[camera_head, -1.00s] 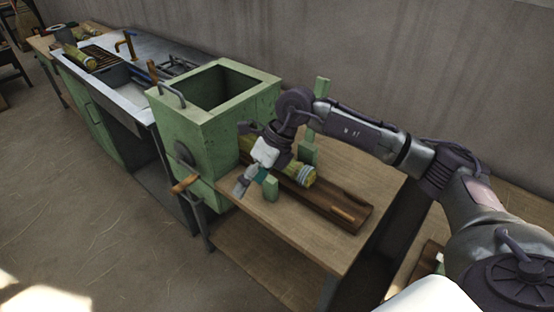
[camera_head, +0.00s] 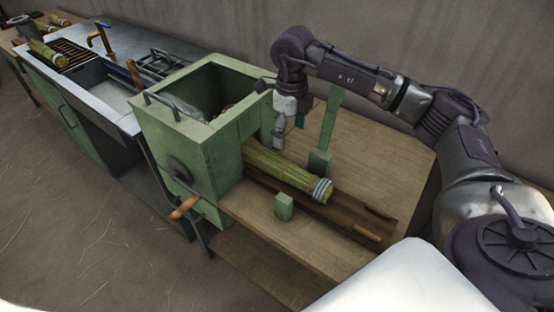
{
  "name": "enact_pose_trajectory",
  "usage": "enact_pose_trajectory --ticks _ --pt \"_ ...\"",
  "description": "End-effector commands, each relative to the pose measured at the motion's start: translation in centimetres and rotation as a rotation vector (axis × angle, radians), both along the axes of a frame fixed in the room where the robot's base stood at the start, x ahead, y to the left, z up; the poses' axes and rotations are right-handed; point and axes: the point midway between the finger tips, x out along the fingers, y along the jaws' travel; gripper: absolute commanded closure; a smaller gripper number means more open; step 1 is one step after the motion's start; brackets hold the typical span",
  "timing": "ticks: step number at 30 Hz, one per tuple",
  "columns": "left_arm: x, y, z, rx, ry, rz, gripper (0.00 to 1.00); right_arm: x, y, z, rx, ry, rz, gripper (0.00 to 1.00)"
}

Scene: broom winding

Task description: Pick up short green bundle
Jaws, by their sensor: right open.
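A green bundle (camera_head: 288,172) with a pale band round its near end lies tilted along the wooden trough, its far end at the green box machine. Other green bundles (camera_head: 46,50) lie by the sink at the far left. I cannot tell by length alone which is the short one. My right gripper (camera_head: 288,140) hangs fingers down, open and empty, just beyond the bundle beside the machine's corner; the fingertips look apart from the bundle. My left gripper is not in view.
The green machine (camera_head: 185,135) has an open top and a wooden crank handle (camera_head: 184,208). A green upright post (camera_head: 327,125) and a small green block (camera_head: 284,206) flank the wooden trough (camera_head: 350,215). The bench top (camera_head: 390,150) is clear behind.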

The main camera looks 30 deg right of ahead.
Motion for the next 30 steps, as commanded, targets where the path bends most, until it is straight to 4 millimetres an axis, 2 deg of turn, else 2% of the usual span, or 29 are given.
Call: enact_pose_trajectory --ticks 4,9,14,20,25,30 --pt "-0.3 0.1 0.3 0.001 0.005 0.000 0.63 -0.1 0.0 -2.0 0.000 0.006 -0.001 0.17" --pt "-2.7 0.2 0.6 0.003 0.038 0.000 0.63 -0.2 0.0 -5.5 0.000 0.005 0.000 0.17" --pt "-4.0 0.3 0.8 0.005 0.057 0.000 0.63 -0.1 0.0 -7.8 0.000 0.003 0.001 0.17" --pt "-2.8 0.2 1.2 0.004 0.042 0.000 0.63 -0.1 0.2 -9.0 0.001 0.003 0.001 0.17" --pt "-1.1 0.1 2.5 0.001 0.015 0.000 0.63 -0.2 0.5 -11.5 0.001 0.006 0.000 0.17" --pt "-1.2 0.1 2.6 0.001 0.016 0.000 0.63 -0.1 0.5 -13.4 0.001 0.003 0.001 0.17"
